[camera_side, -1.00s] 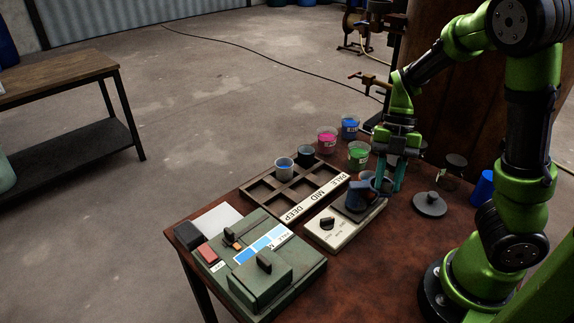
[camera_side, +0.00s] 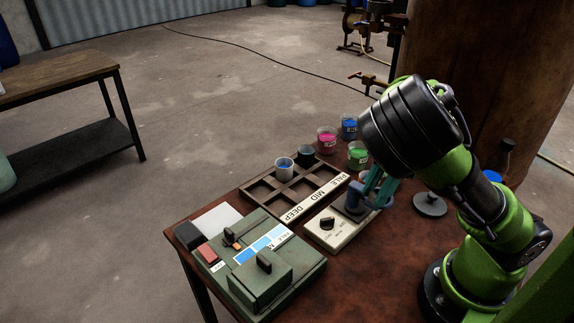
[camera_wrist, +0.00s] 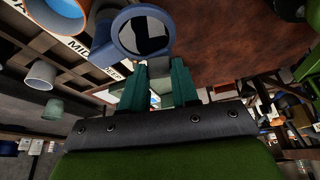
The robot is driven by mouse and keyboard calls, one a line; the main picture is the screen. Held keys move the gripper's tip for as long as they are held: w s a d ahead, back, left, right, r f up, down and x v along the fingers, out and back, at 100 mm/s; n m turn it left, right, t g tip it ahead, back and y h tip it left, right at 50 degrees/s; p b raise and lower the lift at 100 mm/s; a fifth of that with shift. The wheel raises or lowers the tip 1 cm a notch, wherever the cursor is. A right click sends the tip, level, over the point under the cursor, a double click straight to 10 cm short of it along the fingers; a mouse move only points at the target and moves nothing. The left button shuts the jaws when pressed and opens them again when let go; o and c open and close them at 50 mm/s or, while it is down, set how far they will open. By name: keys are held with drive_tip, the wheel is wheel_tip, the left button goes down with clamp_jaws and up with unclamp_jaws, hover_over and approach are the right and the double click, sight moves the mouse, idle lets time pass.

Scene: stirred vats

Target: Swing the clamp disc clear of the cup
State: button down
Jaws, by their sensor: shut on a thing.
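The clamp disc shows in the wrist view as a blue ring (camera_wrist: 119,38) around a dark, glossy face, just beyond my fingertips. My gripper (camera_wrist: 158,72) has its teal fingers shut on the short grey tab at the disc's edge. In the side view my gripper (camera_side: 373,190) reaches down at a slant to the blue clamp piece (camera_side: 356,196) on the pale stirrer base (camera_side: 338,229). A blue-grey body stands beside the ring in the wrist view. My fingers and wrist partly hide the cup, so I cannot tell how far the disc covers it.
A divided rack (camera_side: 258,190) holding a pale cup (camera_side: 284,169) stands left of the stirrer. Pink (camera_side: 327,141), green (camera_side: 358,155) and blue (camera_side: 349,127) pots stand behind. A round grey lid (camera_side: 430,204) lies to the right. A green box (camera_side: 290,280) sits in front.

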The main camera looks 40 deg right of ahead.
drive_tip(key=shift+w+a+m, duration=0.15)
drive_tip(key=shift+a+m, duration=0.1)
drive_tip(key=shift+m, duration=0.15)
drive_tip(key=shift+t, duration=0.3)
drive_tip(key=c, duration=0.8)
unclamp_jaws()
drive_tip(key=shift+c, duration=0.2)
drive_tip(key=v, duration=1.7)
